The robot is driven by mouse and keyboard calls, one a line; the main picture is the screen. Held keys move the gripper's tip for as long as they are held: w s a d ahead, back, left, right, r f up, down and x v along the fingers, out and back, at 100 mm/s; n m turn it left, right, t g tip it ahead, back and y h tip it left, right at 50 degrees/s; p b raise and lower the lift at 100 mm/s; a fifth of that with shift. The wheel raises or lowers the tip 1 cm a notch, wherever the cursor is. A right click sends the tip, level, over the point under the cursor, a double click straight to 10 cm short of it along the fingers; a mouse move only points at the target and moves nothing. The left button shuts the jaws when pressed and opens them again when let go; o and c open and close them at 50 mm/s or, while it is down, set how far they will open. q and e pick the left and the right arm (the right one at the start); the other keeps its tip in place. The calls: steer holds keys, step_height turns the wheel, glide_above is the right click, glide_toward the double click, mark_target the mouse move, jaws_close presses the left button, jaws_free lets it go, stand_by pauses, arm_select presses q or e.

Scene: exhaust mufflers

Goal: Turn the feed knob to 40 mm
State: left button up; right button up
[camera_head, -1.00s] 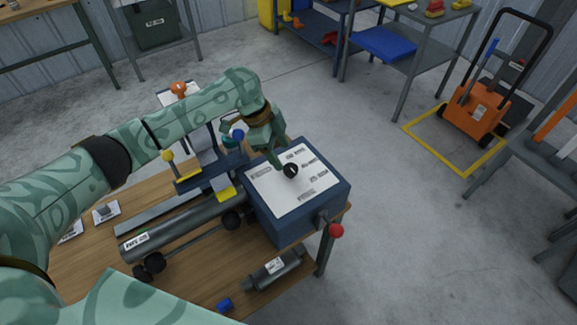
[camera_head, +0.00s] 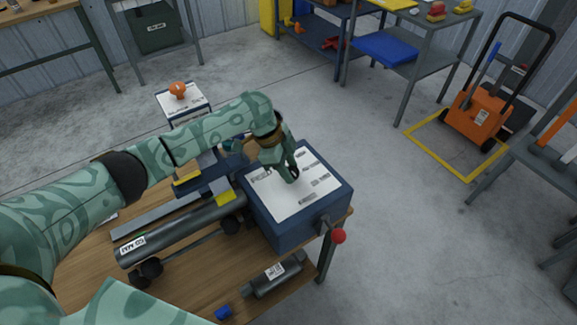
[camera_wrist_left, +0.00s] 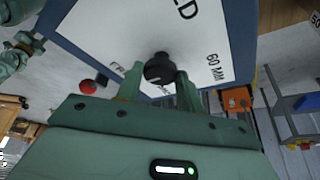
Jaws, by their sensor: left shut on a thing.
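The blue feed box (camera_head: 290,230) with its white dial plate (camera_head: 292,205) stands at the right end of the bench. My left gripper (camera_head: 290,174) reaches down onto the plate and hides the knob in the head view. In the left wrist view the black feed knob (camera_wrist_left: 158,68) sits between the fingertips of my left gripper (camera_wrist_left: 160,80), which is shut on it. The print "60 MM" (camera_wrist_left: 215,66) shows beside the knob; its pointer setting cannot be read. Green parts of mine show at the wrist view's left edge, too unclear to tell the right gripper's state.
A red-ended lever (camera_head: 337,236) sticks out at the box's front corner. A long grey muffler tube (camera_head: 180,233) lies left of the box. Open floor is to the right.

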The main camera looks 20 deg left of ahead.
steer(key=shift+r, duration=0.1)
